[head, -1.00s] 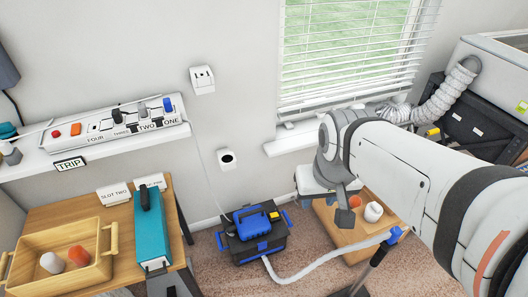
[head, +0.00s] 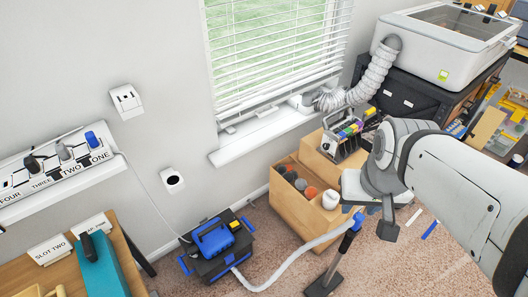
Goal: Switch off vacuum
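The vacuum (head: 222,262), a black and blue box, stands on the carpet at lower centre. Its pale hose runs right to a blue-collared wand (head: 340,255). A thin cord rises from beside the vacuum towards the right end of the white power strip (head: 75,182) on the wall shelf. The strip has labels ONE to FOUR, with a blue plug, a grey plug and a dark plug visible; its left part is cut off. My gripper (head: 388,222) hangs above the floor, right of the vacuum and apart from it. Its fingers are seen too poorly to tell their opening.
A wooden box (head: 283,213) with several balls stands below the windowsill (head: 262,137). A wooden table (head: 133,265) with a teal object (head: 103,272) is at lower left. A white machine (head: 450,45) with a ribbed duct sits at upper right. Two wall sockets are left of the window.

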